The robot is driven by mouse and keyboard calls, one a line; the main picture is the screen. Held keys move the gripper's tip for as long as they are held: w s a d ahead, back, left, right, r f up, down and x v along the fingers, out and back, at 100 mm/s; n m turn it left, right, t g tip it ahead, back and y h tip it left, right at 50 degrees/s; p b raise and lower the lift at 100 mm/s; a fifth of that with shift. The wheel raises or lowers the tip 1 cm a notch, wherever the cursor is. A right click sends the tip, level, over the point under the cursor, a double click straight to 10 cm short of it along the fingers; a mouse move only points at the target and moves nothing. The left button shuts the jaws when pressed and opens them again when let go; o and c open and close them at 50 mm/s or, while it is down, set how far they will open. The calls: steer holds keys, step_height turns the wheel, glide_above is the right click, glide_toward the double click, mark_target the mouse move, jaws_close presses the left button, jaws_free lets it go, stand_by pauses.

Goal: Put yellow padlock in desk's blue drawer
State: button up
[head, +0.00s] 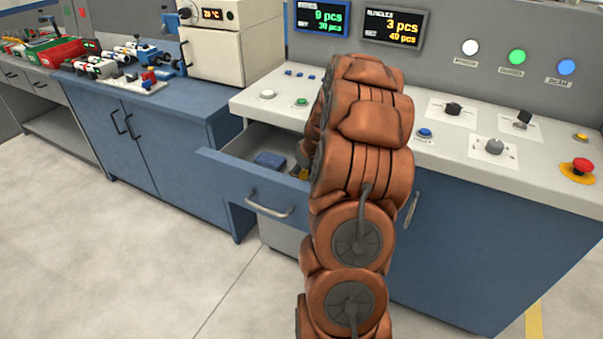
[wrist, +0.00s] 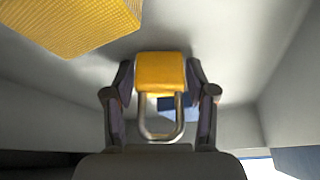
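The yellow padlock (wrist: 160,73) is in the wrist view, with its grey metal shackle pointing toward the camera. My gripper (wrist: 160,75) has a fingertip against each side of the padlock's body and is shut on it. The desk's blue drawer (head: 228,181) is pulled open in the head view. My arm reaches down at the drawer's right part and hides most of the gripper. Grey drawer walls surround the gripper in the wrist view.
A blue item (head: 270,160) lies in the drawer, left of my arm. A large yellow textured block (wrist: 75,25) is close by in the wrist view. The white desktop (head: 455,150) with buttons and switches is above the drawer. Floor in front is clear.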

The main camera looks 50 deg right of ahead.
steer(key=shift+o, duration=0.9)
steer(key=shift+r, duration=0.15)
steer(key=shift+r, duration=0.15)
steer(key=v, duration=1.1)
steer(key=shift+s+r, duration=0.25)
steer(key=shift+r, duration=0.1)
steer(key=shift+r, duration=0.1)
